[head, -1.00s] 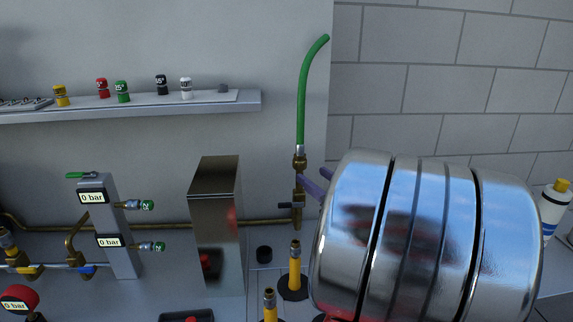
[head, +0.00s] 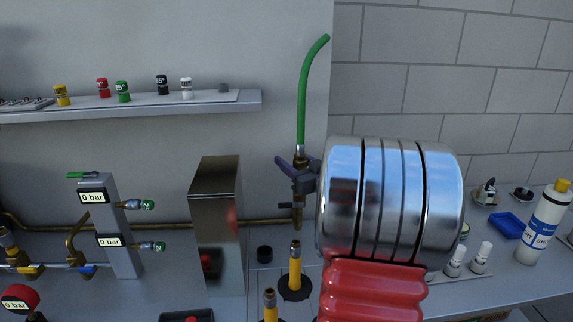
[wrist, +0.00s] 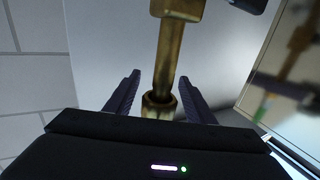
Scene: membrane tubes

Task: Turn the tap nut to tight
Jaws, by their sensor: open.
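The brass tap (head: 297,212) stands upright against the wall, with a green hose (head: 302,95) rising from its top. What looks like the tap nut (wrist: 158,107) is a brass collar on the tap's stem in the wrist view. My gripper (wrist: 161,79) is open, with one dark finger on each side of the brass stem and the collar. I see gaps between the fingers and the brass, and no clear contact. In the head view, my gripper (head: 287,173) is at the tap's upper part, just below the hose, and partly hides the fitting there.
A shiny metal box (head: 215,225) stands left of the tap; it also shows in the wrist view (wrist: 290,75). Yellow posts (head: 295,268) rise in front of the tap. A shelf (head: 190,106) with coloured caps is at upper left. A white bottle (head: 545,225) stands at right.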

